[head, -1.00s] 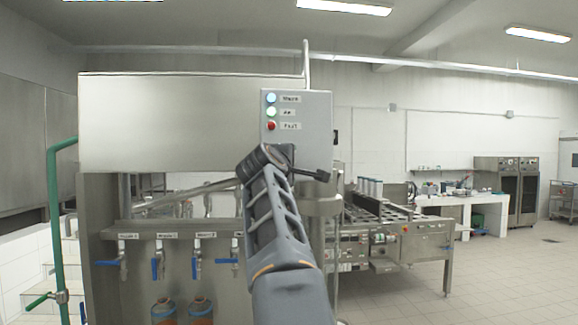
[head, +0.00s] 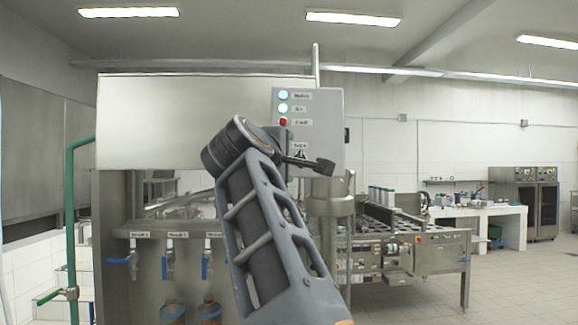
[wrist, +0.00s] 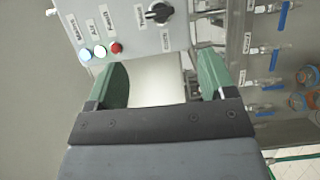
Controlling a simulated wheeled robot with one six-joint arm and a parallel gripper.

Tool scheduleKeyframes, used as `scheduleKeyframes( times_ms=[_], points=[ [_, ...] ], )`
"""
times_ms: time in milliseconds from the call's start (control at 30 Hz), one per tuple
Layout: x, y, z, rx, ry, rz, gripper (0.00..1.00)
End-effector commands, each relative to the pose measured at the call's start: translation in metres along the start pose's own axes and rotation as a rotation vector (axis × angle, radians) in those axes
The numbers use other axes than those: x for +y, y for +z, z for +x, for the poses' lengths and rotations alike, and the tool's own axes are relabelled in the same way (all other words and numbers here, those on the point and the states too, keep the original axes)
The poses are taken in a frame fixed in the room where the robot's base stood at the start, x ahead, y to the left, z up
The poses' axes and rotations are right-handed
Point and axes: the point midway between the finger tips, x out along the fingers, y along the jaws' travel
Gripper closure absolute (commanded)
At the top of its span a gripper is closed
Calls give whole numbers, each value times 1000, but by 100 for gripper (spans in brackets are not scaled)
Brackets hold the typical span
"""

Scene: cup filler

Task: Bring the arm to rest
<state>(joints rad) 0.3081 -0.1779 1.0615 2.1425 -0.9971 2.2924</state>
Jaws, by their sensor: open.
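My gripper shows in the wrist view (wrist: 165,85), with its two green fingers spread apart and nothing between them. It also shows in the head view (head: 325,165) as a dark end beyond my raised arm, in front of the control panel (head: 330,105). The gripper covers the panel's lower part in the head view. I see no contact between fingers and panel.
A steel filling machine (head: 200,120) stands close ahead. Blue-handled valves (head: 169,262) line its front above orange-brown bottles (head: 208,313). A green pipe (head: 70,220) is at left. A conveyor table (head: 435,250) stands at right, with open tiled floor (head: 520,285) beyond.

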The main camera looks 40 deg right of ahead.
Motion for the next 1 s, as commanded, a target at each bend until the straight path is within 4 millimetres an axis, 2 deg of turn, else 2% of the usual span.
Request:
scheduleKeyframes(
  times_ms=[200, 800, 933, 1000],
  points=[
    [0, 0, -10, 1, -1, 1, 23],
    [0, 0, -10, -1, 0, -7, 23],
    [4, -3, -10, 16, 24, -109, 23],
    [17, -8, -11, 32, 102, -257, 23]
  ],
)
